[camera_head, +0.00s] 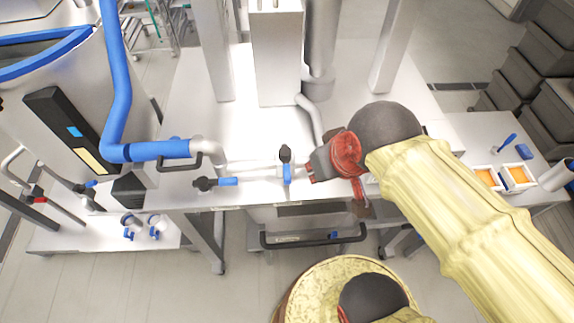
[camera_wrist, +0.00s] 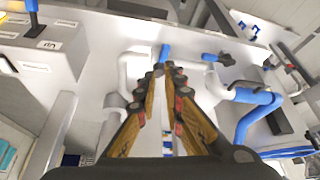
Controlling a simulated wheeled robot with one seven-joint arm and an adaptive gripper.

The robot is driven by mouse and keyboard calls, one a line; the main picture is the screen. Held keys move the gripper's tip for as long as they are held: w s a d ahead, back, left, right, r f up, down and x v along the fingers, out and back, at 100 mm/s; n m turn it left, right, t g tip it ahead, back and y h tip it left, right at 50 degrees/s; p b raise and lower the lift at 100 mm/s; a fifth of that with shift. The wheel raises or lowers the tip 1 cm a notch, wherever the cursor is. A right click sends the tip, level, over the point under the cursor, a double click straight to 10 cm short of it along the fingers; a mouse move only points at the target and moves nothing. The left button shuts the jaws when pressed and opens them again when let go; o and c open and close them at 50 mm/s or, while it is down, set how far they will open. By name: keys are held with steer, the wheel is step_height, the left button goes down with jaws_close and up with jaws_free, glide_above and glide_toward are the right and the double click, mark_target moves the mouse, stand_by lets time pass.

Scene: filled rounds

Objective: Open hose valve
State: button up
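Two valves sit on the white pipework at the table's front edge. One valve has a blue lever (camera_head: 287,173) pointing toward the front and a black knob (camera_head: 285,153). The other valve has a black body (camera_head: 203,184) and a blue lever (camera_head: 228,181) lying sideways. My gripper (camera_head: 311,174) is just right of the first valve, apparently apart from it. In the wrist view the fingers (camera_wrist: 165,72) point at a blue part (camera_wrist: 164,53), with a narrow gap between them and nothing visibly held. The second valve (camera_wrist: 214,57) appears right of the fingers there.
A thick blue hose (camera_head: 118,90) runs down to the pipe on the left. A black handle (camera_head: 192,162) stands near its end. A dark bar handle (camera_head: 312,238) lies below the table edge. Orange trays (camera_head: 503,178) are at right.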

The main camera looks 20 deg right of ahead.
mark_target(287, 172)
steer(key=o, duration=0.6)
steer(key=w+f+g+b, duration=0.1)
steer(key=w+f, duration=0.2)
steer(key=f, duration=0.2)
steer(key=w+f+g, duration=0.2)
steer(key=w+f, duration=0.2)
steer(key=w+a+f+m+g+b, duration=0.1)
steer(key=w+f+g, duration=0.1)
steer(key=w+f, duration=0.2)
steer(key=shift+w+f+b, duration=0.1)
steer(key=shift+f+b, duration=0.25)
steer(key=shift+f, duration=0.45)
steer(key=shift+o, duration=0.2)
steer(key=shift+m+g, duration=0.3)
steer(key=shift+m, duration=0.1)
steer(key=w+f, duration=0.1)
steer(key=w, duration=0.1)
steer(key=w+f, duration=0.1)
steer(key=shift+w+a, duration=0.1)
steer(key=shift+w, duration=0.25)
steer(key=shift+w+r+m, duration=0.3)
steer(key=shift+w+r, duration=0.1)
steer(key=shift+w, duration=0.4)
steer(key=shift+r, duration=0.1)
steer(key=shift+s+m, duration=0.15)
steer(key=shift+m, duration=0.15)
step_height(287, 172, down, 8)
steer(key=shift+r, duration=0.15)
steer(key=shift+c, duration=0.2)
jaws_close()
